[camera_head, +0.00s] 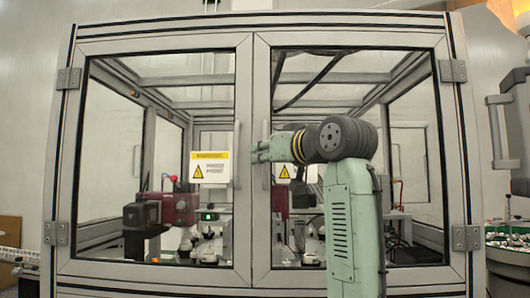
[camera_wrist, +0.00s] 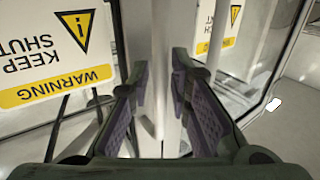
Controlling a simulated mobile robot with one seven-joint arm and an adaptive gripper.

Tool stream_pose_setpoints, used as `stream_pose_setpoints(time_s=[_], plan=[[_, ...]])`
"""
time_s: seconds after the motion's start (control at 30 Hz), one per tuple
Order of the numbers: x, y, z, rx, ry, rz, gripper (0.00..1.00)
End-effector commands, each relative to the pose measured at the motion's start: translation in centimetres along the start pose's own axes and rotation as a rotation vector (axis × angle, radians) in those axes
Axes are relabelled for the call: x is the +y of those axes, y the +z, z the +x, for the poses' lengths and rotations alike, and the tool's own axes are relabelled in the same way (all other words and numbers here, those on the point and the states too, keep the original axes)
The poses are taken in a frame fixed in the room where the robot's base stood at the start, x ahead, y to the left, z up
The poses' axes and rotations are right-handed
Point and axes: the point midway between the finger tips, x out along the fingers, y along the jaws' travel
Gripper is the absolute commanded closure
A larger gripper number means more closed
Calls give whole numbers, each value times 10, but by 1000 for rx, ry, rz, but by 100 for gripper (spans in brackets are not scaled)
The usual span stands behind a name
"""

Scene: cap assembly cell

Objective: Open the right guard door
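The right guard door (camera_head: 350,40) is a grey-framed clear panel, closed flush with the left door in the head view. Its warning sign shows upside down in the wrist view (camera_wrist: 55,45). Its handle (camera_head: 265,135) is a slim upright bar beside the centre seam, partly hidden by my gripper. My gripper (camera_head: 258,151) is level with the handle at the right door's inner edge. In the wrist view my gripper (camera_wrist: 160,75) has its two purple-padded fingers apart, with pale upright frame and bar parts seen between them. I cannot tell whether either finger touches the handle.
The left guard door (camera_head: 155,45) is closed, with its own handle (camera_head: 237,150) and warning sign (camera_head: 209,167) close to my gripper. Hinges (camera_head: 453,71) sit on the right post. A grey panel on an arm (camera_head: 512,130) stands at the far right. Machinery stands behind the glass.

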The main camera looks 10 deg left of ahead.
Motion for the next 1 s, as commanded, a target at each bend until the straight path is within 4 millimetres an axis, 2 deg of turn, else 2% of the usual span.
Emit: stream_pose_setpoints(time_s=[0.1, 0.37, 1.0], plan=[[0, 0, 0, 0, 0, 0, 82], [0, 0, 0, 0, 0, 0, 100], [0, 0, -1, 1, 0, 0, 100]])
